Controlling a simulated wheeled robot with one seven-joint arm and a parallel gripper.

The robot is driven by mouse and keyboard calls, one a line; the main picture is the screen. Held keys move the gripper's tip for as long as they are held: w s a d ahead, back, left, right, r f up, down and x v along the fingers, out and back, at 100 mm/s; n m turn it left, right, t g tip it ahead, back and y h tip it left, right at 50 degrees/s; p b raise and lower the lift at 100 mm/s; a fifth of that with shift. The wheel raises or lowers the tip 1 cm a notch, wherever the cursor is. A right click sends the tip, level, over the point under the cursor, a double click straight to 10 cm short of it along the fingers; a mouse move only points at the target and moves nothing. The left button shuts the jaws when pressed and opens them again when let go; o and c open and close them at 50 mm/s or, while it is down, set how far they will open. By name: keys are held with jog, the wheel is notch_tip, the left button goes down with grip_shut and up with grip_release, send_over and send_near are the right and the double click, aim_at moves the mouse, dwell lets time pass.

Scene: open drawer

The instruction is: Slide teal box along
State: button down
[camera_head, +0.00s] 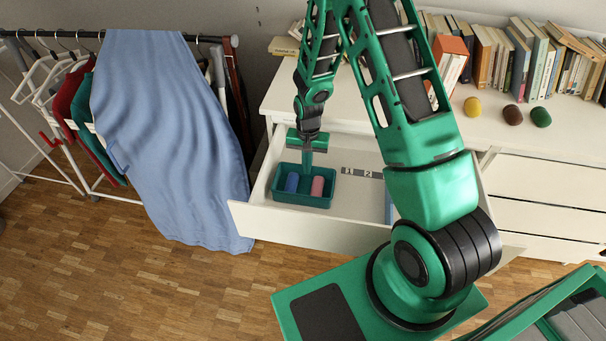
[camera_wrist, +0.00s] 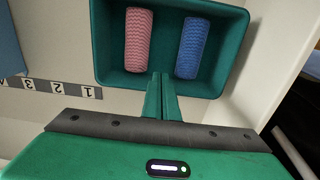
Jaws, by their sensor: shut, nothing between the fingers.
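The teal box (camera_head: 297,202) is an open tray in the left part of the open drawer (camera_head: 301,227). It holds a blue roll (camera_head: 291,182) and a pink roll (camera_head: 317,186) side by side. In the wrist view the teal box (camera_wrist: 101,40) fills the top middle, with the pink roll (camera_wrist: 138,40) left and the blue roll (camera_wrist: 193,47) right. My gripper (camera_head: 307,165) is shut and empty, pointing down at the box's back side. In the wrist view its fingertips (camera_wrist: 161,78) overlap the near wall between the rolls. I cannot tell whether they touch it.
A numbered strip (camera_head: 362,172) lies on the drawer floor right of the box, with free floor around it. A blue item (camera_head: 389,208) is farther right. The dresser top (camera_head: 345,103) holds books and three small oval objects. A clothes rack with a blue cloth (camera_head: 165,130) stands left.

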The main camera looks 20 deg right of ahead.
dwell(0.3)
jog(key=shift+s+a, duration=0.2)
jog(key=shift+s, duration=0.05)
jog(key=s+a, duration=0.2)
jog(key=shift+s+r, duration=0.35)
jog(key=shift+r, duration=0.05)
notch_tip(320, 180, up, 9)
jog(key=shift+r, duration=0.15)
jog(key=s+d+r, duration=0.6)
jog(key=r, duration=0.2)
jog(key=s+d+r, duration=0.5)
jog(key=s+r, duration=0.1)
jog(key=r, duration=0.3)
jog(key=s+d+r, duration=0.1)
jog(key=s+r, duration=0.2)
jog(key=s, duration=0.6)
jog(key=s+d+r, duration=0.1)
jog(key=s+r, duration=0.3)
jog(key=s, duration=0.6)
jog(key=shift+d, duration=0.3)
